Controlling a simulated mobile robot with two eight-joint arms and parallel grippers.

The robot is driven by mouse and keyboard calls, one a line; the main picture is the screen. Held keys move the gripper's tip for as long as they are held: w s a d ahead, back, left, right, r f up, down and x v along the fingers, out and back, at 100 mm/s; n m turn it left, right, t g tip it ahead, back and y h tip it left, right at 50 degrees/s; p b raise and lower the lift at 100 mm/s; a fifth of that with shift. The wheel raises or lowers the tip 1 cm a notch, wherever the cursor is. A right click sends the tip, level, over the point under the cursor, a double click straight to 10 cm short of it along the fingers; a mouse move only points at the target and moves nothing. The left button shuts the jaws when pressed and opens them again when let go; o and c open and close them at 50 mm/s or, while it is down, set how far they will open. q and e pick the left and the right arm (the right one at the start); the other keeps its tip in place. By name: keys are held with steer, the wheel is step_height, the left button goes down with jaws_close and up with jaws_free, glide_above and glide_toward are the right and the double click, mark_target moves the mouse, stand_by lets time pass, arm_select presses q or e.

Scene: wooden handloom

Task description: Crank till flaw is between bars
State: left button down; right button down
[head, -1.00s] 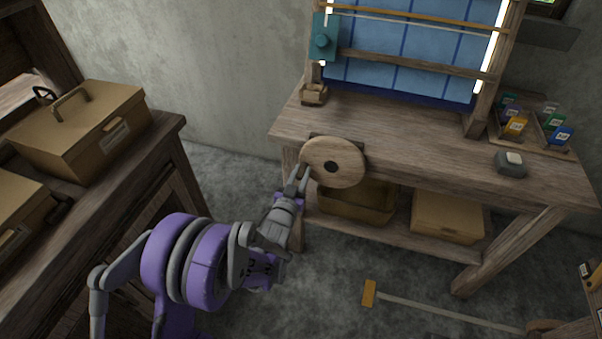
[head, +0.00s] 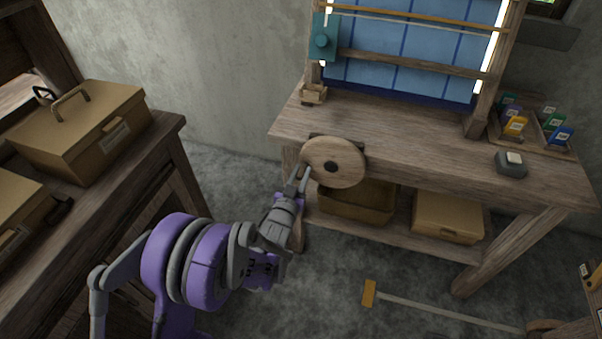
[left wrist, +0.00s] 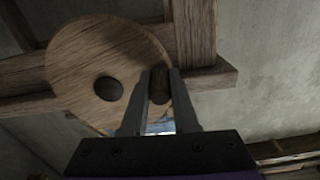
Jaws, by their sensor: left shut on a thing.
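The crank wheel (head: 347,153) is a round wooden disc with a dark hub, on the front left of the loom table. It also shows in the left wrist view (left wrist: 78,62). My left gripper (head: 299,178) is at the wheel's lower left edge, shut on the dark crank knob (left wrist: 160,84), which sits between its fingers in the left wrist view. The blue cloth (head: 400,62) with darker grid lines hangs in the upright frame, crossed by an upper bar (head: 420,15) and a lower wooden bar (head: 410,63). I cannot make out a flaw on the visible cloth. My right gripper is not in view.
A grey device (head: 511,165) and a tray of coloured cards (head: 545,138) sit on the table's right. A cabinet with tan boxes (head: 85,130) stands left. A long-handled tool (head: 440,307) lies on the floor.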

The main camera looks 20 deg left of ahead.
mark_target(307, 152)
arm_select(q)
steer(key=shift+r, duration=0.15)
steer(key=shift+a+r+m+p, duration=0.1)
steer(key=shift+r+m+p, duration=0.3)
steer(key=shift+r+m, duration=0.7)
steer(key=r+m, duration=0.1)
steer(key=m, duration=0.1)
steer(key=shift+m+p, duration=0.3)
steer(key=shift+p, duration=0.05)
steer(key=shift+d+r+m, duration=0.2)
steer(key=shift+r+m, duration=0.25)
steer(key=shift+m, duration=0.15)
steer(key=shift+d+r+p, duration=0.2)
steer(key=shift+r+p, duration=0.1)
steer(key=shift+r, duration=0.15)
steer(key=c, duration=0.7)
jaws_free()
